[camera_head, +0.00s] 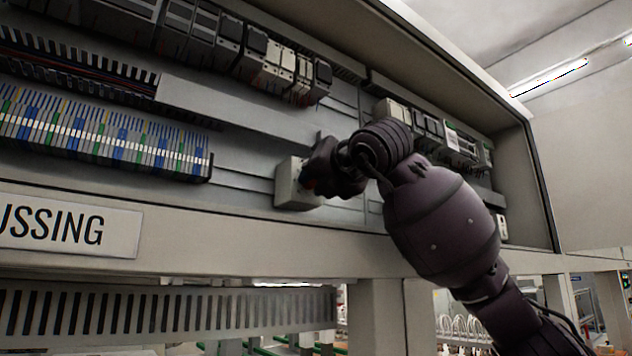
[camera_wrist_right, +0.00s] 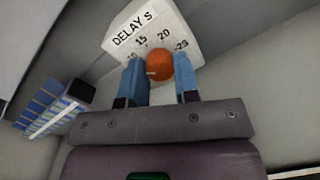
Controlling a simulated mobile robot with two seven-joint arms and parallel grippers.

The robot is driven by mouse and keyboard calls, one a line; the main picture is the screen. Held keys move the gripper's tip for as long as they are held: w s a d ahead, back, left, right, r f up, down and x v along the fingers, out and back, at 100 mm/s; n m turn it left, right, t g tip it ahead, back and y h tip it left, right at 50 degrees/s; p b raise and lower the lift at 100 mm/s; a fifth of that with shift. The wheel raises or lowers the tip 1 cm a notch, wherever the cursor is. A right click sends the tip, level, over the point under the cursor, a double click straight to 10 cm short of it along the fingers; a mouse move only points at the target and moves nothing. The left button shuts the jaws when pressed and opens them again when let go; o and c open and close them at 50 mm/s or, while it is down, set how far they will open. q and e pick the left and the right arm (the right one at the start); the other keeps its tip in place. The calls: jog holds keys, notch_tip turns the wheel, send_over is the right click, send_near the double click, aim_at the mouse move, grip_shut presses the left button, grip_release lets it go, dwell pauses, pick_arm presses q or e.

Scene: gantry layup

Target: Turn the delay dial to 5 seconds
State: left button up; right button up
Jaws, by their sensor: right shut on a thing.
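The delay dial is an orange round knob (camera_wrist_right: 159,65) on a pale box (camera_wrist_right: 186,22) marked "DELAY S", with 15 and 20 legible and other numbers partly covered. In the right wrist view my right gripper (camera_wrist_right: 160,82) has its two blue fingers on either side of the knob, shut on it. The knob's exact setting cannot be read. In the head view the pale box (camera_head: 291,186) sits on the cabinet's back panel, and my right gripper (camera_head: 312,180) is at its front, hiding the dial. My left gripper is not in view.
A row of coloured terminal blocks (camera_head: 105,135) lies left of the box. Breakers and modules (camera_head: 265,60) line the rail above, with more modules (camera_head: 430,125) to the right. The cabinet's lower front edge (camera_head: 240,238) runs below, with a label plate (camera_head: 70,225).

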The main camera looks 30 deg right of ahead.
jog(key=n, duration=0.3)
jog(key=shift+b, duration=0.4)
jog(key=shift+d+n, duration=0.1)
jog(key=shift+n, duration=2.1)
jog(key=shift+t, duration=0.3)
jog(key=o, duration=0.9)
jog(key=shift+y, duration=0.4)
jog(key=shift+s+f+b, duration=0.1)
jog(key=shift+s+b, duration=0.3)
jog(key=shift+s, duration=0.1)
jog(key=s, duration=0.3)
jog(key=s+b, duration=0.1)
jog(key=s, duration=0.2)
jog(key=s+d+b, duration=0.1)
jog(key=s, duration=0.2)
jog(key=shift+s+f, duration=0.15)
jog(key=shift+s, duration=0.25)
